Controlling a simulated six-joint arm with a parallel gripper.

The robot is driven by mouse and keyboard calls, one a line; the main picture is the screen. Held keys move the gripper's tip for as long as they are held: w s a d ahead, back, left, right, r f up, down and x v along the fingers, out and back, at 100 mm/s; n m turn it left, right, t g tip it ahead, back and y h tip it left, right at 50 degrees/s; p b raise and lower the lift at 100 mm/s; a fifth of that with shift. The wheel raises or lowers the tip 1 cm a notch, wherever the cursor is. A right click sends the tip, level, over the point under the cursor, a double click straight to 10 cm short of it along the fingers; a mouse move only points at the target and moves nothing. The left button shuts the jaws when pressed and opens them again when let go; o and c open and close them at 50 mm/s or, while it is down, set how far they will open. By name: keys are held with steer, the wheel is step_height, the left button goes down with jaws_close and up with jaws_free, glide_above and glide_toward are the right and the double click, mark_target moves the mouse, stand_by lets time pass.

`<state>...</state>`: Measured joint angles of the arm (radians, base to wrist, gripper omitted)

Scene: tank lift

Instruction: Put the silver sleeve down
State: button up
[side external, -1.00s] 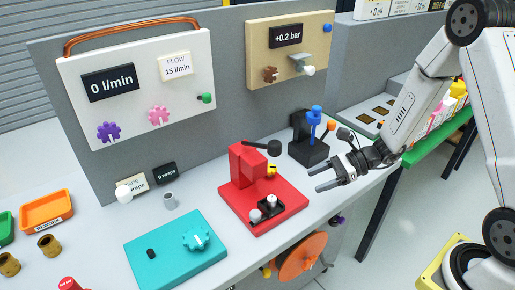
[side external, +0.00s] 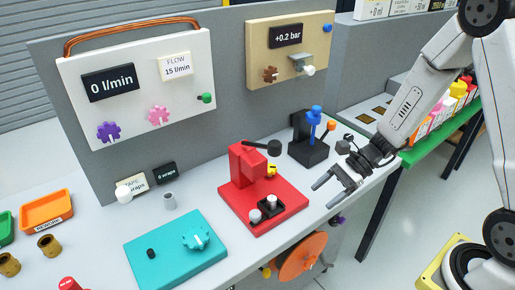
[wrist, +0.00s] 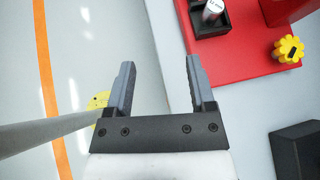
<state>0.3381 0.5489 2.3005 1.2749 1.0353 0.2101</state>
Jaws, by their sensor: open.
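In the wrist view, one labelled silver cylinder (wrist: 213,10) shows in that holder. I cannot tell whether the task means one of these. My gripper (side external: 326,194) is open and empty, right of the press near the bench's front edge. In the wrist view its fingers (wrist: 160,62) are apart with nothing between them.
A teal block (side external: 175,255) lies left of the press. A black stand with a blue-topped part (side external: 310,150) is behind my gripper. An orange tray (side external: 47,208) is at far left. A yellow knob (wrist: 288,48) is beside the press. Floor shows beyond the bench edge.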

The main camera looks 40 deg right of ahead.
steer(key=s+d+r+n+h, duration=0.2)
steer(key=n+h, duration=0.3)
steer(key=n, duration=0.4)
steer(key=s+d+r+n+h, duration=0.1)
steer(key=s+n+h, duration=0.2)
steer(key=n+h, duration=0.3)
steer(key=n, duration=0.4)
steer(key=shift+d+r, duration=0.4)
